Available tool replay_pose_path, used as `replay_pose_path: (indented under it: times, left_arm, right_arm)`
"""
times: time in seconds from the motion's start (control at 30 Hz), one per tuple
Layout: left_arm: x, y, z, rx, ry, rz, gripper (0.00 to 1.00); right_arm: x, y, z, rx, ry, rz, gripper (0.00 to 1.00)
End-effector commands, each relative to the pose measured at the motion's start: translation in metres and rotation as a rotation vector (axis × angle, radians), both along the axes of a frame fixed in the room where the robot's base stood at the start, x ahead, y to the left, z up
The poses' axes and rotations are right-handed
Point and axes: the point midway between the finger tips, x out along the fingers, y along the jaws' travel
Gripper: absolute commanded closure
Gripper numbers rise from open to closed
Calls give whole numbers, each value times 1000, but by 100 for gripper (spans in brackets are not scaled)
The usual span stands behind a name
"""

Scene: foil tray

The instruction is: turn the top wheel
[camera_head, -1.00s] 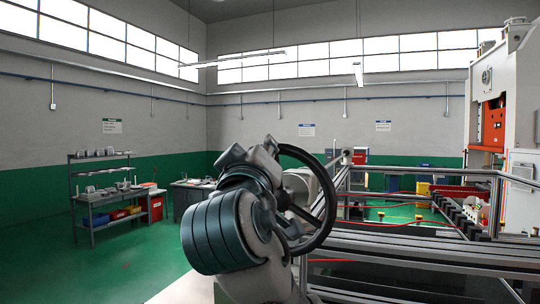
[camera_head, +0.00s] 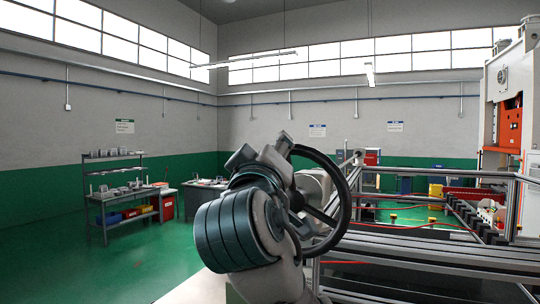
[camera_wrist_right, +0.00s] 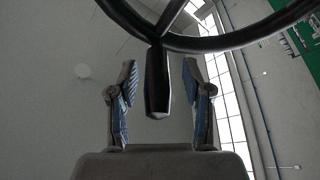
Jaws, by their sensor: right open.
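The top wheel is a dark round rim with spokes, and it shows in the head view (camera_head: 346,190) just right of my right arm, which hides its left part. In the right wrist view its rim (camera_wrist_right: 235,40) arcs across the top. A dark rounded handle (camera_wrist_right: 157,85) at the wheel points down between the fingers of my right gripper (camera_wrist_right: 161,90). The fingers stand apart on either side of the handle, with visible gaps, so the gripper is open and not closed on it. My left gripper is not in view.
A metal-framed machine bed (camera_head: 420,250) with rails lies to the right of the wheel. A tall white and orange press (camera_head: 507,125) stands at the far right. A shelf bench (camera_head: 125,195) stands on open green floor at the left.

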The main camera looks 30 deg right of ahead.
Motion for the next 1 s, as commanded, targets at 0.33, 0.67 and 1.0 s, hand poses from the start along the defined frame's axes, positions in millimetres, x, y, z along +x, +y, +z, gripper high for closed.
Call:
replay_pose_path:
  times: [0.33,0.67,1.0]
  left_arm:
    - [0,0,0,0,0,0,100]
    - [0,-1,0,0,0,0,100]
    - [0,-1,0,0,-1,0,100]
  right_arm:
    - [-39,29,-14,-3,-3,4,50]
    - [-83,65,-31,-7,-7,12,50]
    - [-91,64,-36,0,2,0,50]
